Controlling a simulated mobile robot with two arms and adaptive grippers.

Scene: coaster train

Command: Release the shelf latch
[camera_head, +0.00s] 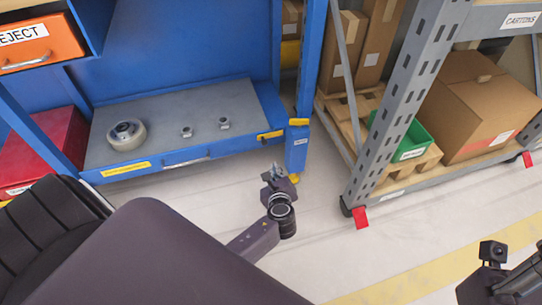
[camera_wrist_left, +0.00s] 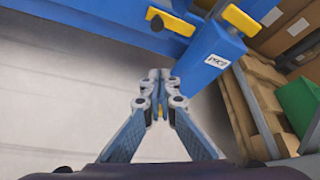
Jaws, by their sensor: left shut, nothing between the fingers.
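A blue shelf (camera_head: 182,95) with a grey top has a yellow handle (camera_head: 270,136) on its front, near the right end. Beside it, a blue post block (camera_head: 296,155) carries a yellow lever (camera_head: 299,122) on top. In the left wrist view, the yellow lever (camera_wrist_left: 240,22) sits on the labelled block (camera_wrist_left: 212,62), and the yellow handle (camera_wrist_left: 168,18) is to its left. I cannot tell which yellow part is the latch. My left gripper (camera_head: 274,171) is shut and empty below and in front of both parts; its fingertips (camera_wrist_left: 160,76) touch nothing.
A grey rack (camera_head: 392,110) with a green bin (camera_head: 402,137) and cartons (camera_head: 485,105) stands to the right. Part of my right arm shows at lower right. The floor between is clear.

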